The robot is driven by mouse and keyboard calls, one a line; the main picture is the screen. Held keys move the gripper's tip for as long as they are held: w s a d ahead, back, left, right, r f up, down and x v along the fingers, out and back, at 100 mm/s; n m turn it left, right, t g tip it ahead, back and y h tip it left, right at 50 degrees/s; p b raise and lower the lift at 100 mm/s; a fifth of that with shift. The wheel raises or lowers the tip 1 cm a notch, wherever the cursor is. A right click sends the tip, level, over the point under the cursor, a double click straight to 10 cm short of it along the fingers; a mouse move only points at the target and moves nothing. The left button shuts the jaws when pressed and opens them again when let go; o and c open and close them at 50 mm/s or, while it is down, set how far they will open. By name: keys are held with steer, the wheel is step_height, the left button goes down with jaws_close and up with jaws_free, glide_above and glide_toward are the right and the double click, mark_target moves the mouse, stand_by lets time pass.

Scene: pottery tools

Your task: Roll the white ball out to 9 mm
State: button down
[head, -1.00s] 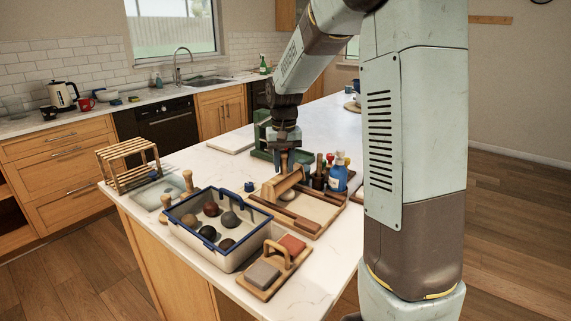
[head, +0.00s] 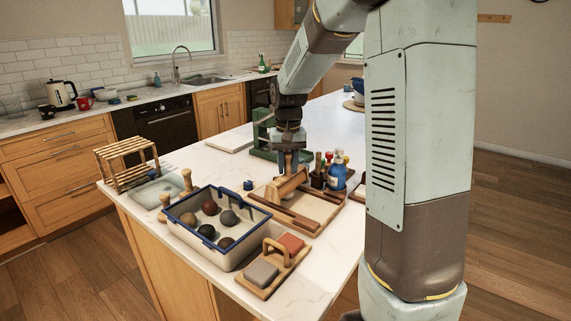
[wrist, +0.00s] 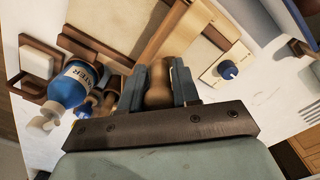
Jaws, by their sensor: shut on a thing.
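My gripper (head: 288,166) is over the wooden work board (head: 318,207), its fingers pointing down. It is shut on the upright wooden handle of the roller (head: 287,186). In the wrist view, the brown handle (wrist: 158,86) sits between my two grey fingers. The roller lies across the left part of the board, low over its pale surface. I cannot make out the white ball in either current view; the roller or the board's edge may hide it. The gap under the roller cannot be read. A blue knob (head: 249,185) stands left of the board, also in the wrist view (wrist: 227,69).
A blue-rimmed tub (head: 216,260) with several dark balls stands front left. A block holder (head: 272,269) is in front. A blue water bottle (head: 336,178) and upright tools stand at the board's right. A wooden rack (head: 127,162) is at the left; a green frame (head: 262,133) is behind.

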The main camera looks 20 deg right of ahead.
steer(key=shift+s+d+f, duration=0.1)
steer(key=shift+s+f, duration=0.05)
steer(key=shift+w+a+r, duration=0.2)
steer(key=shift+w+a, duration=0.1)
steer(key=shift+w, duration=0.2)
stand_by(0.3)
steer(key=shift+w+a+f, duration=0.2)
steer(key=shift+w+a, duration=0.2)
steer(key=shift+w, duration=0.15)
steer(key=shift+s, duration=0.1)
